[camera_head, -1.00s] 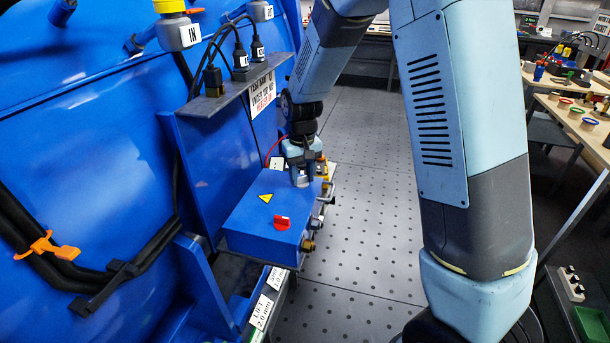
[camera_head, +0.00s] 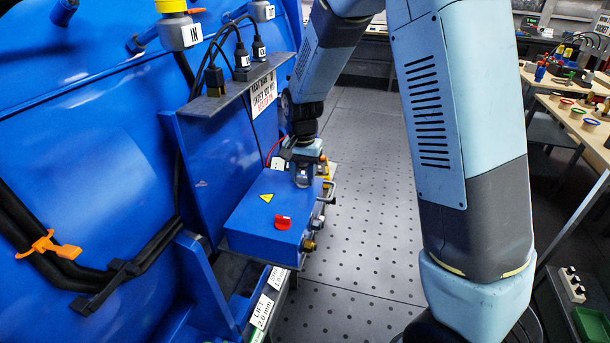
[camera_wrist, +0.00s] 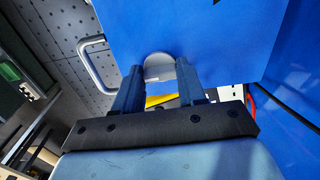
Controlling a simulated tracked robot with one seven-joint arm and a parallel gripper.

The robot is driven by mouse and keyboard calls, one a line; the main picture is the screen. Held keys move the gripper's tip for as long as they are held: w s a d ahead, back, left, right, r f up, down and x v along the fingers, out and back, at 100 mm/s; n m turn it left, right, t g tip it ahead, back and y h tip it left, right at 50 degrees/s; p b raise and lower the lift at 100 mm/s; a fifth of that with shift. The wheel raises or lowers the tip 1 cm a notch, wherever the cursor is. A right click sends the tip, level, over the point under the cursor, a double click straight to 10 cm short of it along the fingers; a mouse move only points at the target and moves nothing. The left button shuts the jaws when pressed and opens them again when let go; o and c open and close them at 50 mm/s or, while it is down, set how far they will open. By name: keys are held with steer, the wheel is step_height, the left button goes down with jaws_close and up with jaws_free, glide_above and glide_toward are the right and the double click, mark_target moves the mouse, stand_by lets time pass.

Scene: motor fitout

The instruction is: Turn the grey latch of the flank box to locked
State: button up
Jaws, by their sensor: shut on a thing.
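The flank box (camera_head: 262,212) is a blue box on a shelf at the side of the big blue body. It fills the upper part of the wrist view (camera_wrist: 200,35). My gripper (camera_head: 302,183) points down onto the far end of its lid in the head view. In the wrist view my two dark fingers (camera_wrist: 160,78) are shut on the rounded grey latch (camera_wrist: 157,62) at the box's edge. The fingers hide the latch in the head view, and its locked mark cannot be read.
A red knob (camera_head: 283,222) and a yellow warning triangle (camera_head: 267,197) are on the lid. A metal handle (camera_wrist: 92,62) and brass fittings (camera_head: 308,246) stick out from the box's side. Black cables and plugs (camera_head: 240,58) stand on the bracket above. The perforated floor at right is clear.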

mark_target(303, 177)
stand_by(0.4)
steer(key=o, duration=1.1)
steer(key=shift+c, duration=0.2)
steer(key=shift+r, duration=0.6)
step_height(303, 177, up, 12)
steer(key=shift+r, duration=0.25)
